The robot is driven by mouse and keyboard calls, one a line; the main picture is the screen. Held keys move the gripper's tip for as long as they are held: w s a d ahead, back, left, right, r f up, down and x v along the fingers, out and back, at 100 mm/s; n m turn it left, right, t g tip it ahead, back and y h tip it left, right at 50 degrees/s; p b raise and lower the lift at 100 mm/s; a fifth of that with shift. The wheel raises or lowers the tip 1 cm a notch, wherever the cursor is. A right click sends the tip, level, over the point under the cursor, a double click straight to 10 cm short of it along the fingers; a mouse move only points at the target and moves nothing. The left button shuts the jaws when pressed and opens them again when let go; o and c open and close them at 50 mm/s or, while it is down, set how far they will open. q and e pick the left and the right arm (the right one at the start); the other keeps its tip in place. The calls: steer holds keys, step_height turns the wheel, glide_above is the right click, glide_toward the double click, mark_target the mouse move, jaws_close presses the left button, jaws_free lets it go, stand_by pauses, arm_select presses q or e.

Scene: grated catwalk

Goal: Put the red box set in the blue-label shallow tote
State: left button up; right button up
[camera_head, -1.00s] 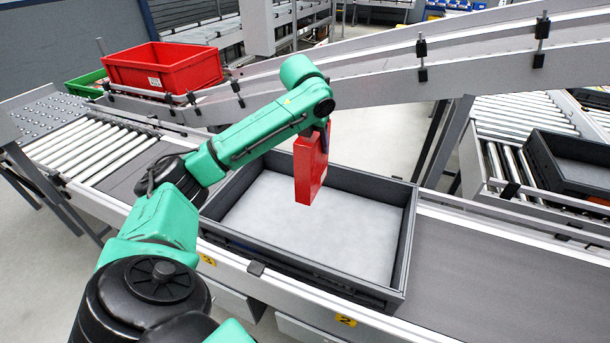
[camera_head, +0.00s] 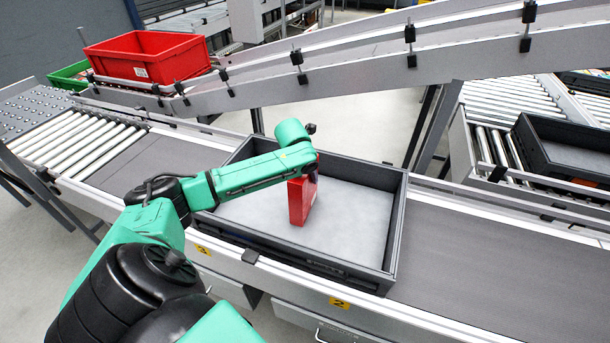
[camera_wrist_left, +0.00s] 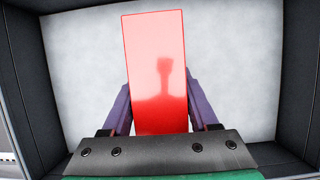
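The red box set (camera_head: 300,200) is upright inside the shallow tote (camera_head: 345,242), a dark grey tray with a pale floor on the conveyor. Its lower end is at or just above the tote floor; I cannot tell if it touches. My left gripper (camera_wrist_left: 160,105) has its two purple fingers on either side of the red box set (camera_wrist_left: 157,65), shut on it. In the head view the fingers are mostly hidden by my green arm. The tote's blue label cannot be made out clearly. My right gripper is not in view.
Another dark tote (camera_head: 570,155) sits on the rollers at the right. A red bin (camera_head: 150,58) and a green bin (camera_head: 72,75) stand at the back left. A sloping conveyor rail (camera_head: 350,72) runs behind the tote. The belt right of the tote (camera_head: 470,260) is clear.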

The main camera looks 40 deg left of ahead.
arm_select(q)
steer(key=shift+o, duration=1.2)
steer(key=shift+r, duration=0.2)
steer(key=v, duration=1.2)
steer(key=shift+d+b, duration=0.1)
steer(key=shift+b, duration=0.2)
steer(key=shift+f, duration=0.1)
